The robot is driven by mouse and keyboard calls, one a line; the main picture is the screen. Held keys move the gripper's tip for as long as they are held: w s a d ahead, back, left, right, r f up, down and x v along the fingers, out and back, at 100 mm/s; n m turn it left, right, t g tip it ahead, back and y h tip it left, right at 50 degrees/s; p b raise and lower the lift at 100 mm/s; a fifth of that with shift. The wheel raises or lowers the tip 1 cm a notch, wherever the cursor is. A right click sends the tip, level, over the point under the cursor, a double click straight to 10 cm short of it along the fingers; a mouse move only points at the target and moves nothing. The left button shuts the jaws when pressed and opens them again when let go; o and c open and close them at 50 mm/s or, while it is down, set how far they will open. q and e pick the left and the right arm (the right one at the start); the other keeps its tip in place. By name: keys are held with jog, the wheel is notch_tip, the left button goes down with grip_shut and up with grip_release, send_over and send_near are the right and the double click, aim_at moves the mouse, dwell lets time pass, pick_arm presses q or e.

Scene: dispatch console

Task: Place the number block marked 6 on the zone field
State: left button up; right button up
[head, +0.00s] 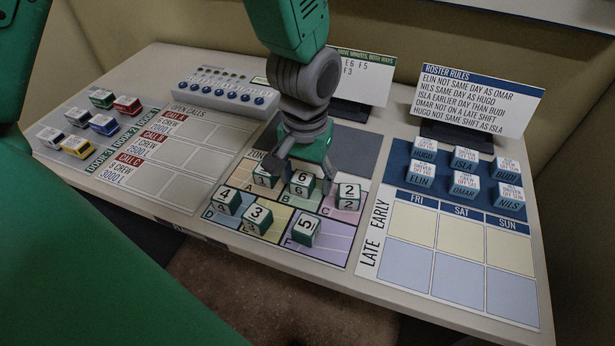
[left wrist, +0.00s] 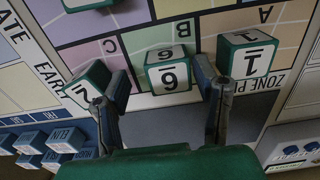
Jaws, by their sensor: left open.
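The block marked 6 (head: 302,183) is a white and green cube on the zone plan (head: 333,238), at the upper edge of coloured field B. My left gripper (head: 299,172) is open above it, pointing down. In the left wrist view, the 6 block (left wrist: 167,72) shows between the two open fingertips (left wrist: 152,88), a little beyond them; I cannot tell whether they touch it. Block 1 (head: 265,176) stands close to one finger and block 2 (head: 348,194) lies on the other side. My right gripper is not in view.
Blocks 4 (head: 227,201), 3 (head: 258,217) and 5 (head: 303,231) stand on the zone plan's front fields. A roster board (head: 462,235) with name blocks is at the right, and a rules card (head: 478,100) stands behind it. Toy vehicles (head: 103,124) are at the left.

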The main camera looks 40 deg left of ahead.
aim_at(302, 177)
pick_arm(q)
notch_tip(302, 177, up, 12)
jog(key=p, duration=0.2)
jog(key=shift+a+f, duration=0.15)
jog(key=shift+f, duration=0.1)
jog(key=shift+a+f, duration=0.1)
jog(key=shift+a, duration=0.1)
